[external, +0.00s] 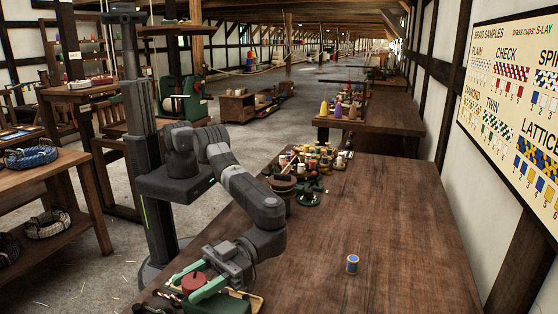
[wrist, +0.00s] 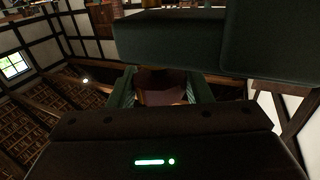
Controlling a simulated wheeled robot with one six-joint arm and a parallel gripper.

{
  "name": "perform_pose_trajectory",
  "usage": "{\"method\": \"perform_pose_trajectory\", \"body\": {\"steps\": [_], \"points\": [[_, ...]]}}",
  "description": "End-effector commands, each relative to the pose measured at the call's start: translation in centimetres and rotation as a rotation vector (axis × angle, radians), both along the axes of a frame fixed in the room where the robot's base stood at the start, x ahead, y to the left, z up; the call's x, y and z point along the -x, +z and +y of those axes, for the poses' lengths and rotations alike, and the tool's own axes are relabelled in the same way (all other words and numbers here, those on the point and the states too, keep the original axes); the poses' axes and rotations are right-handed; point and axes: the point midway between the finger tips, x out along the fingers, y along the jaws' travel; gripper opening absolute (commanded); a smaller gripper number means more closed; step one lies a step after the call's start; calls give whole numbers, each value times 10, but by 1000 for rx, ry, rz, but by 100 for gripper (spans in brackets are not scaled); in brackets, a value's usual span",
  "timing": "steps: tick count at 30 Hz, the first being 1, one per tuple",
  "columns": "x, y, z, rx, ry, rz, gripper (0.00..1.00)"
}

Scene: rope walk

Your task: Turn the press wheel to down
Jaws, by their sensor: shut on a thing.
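My gripper (external: 182,289), with green fingers, is low at the near left end of the workbench. It is shut on a red-brown round part (external: 194,281), which looks like the press wheel. In the wrist view the two green fingers of my gripper (wrist: 160,90) stand either side of a dark brown rounded thing (wrist: 160,78). A dark green body (external: 222,304) lies just below my gripper, cut by the picture's lower edge. I cannot tell which way the wheel is set.
A blue spool (external: 353,264) stands alone on the bench (external: 400,220). Several spools and pots (external: 312,165) crowd its far left part. A braid samples board (external: 515,110) hangs at right.

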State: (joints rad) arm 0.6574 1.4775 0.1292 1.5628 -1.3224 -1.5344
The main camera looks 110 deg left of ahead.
Motion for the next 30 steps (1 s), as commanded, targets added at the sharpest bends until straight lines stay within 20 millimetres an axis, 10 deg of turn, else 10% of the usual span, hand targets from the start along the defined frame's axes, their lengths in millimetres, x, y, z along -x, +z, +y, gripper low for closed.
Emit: {"method": "perform_pose_trajectory", "body": {"steps": [12, 13, 16, 30], "points": [[0, 2, -1, 3, -4, 0, 22], [0, 2, -1, 4, -4, -1, 49], [0, 2, -1, 3, -4, 0, 66], [-9, 0, 19, 1, 0, 0, 66]]}}
